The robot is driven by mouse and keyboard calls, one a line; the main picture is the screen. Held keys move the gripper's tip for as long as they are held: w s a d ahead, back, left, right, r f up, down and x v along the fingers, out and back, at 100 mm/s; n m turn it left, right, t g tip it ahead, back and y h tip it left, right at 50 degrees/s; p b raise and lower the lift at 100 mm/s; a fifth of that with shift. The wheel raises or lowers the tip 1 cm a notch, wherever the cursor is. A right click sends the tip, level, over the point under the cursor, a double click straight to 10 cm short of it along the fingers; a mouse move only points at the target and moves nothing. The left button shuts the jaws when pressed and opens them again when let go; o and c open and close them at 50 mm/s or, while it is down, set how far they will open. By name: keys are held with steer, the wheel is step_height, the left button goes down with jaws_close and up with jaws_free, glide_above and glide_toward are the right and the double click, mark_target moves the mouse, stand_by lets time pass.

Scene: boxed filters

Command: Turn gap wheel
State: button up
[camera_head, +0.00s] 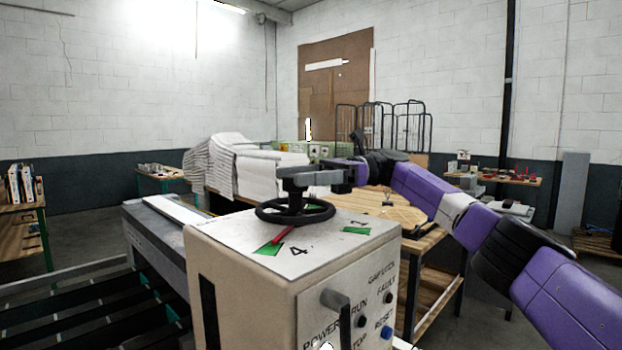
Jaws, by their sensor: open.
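The gap wheel is a black spoked handwheel (294,211) lying flat on top of a beige machine cabinet (240,262). The cabinet top carries green marks, a red pointer (283,234) and the number 4 in front of the wheel. My gripper (287,183) is open, held level above the wheel, reaching in from the right at the end of my purple arm. Its fingers are just over the wheel's hub and far rim; I cannot tell whether they touch it. The hub is partly hidden behind the gripper.
A conveyor bed (160,240) extends to the left. A wooden table (440,262) stands behind the cabinet on the right.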

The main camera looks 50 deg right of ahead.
mark_target(317, 202)
steer(key=shift+v, duration=1.95)
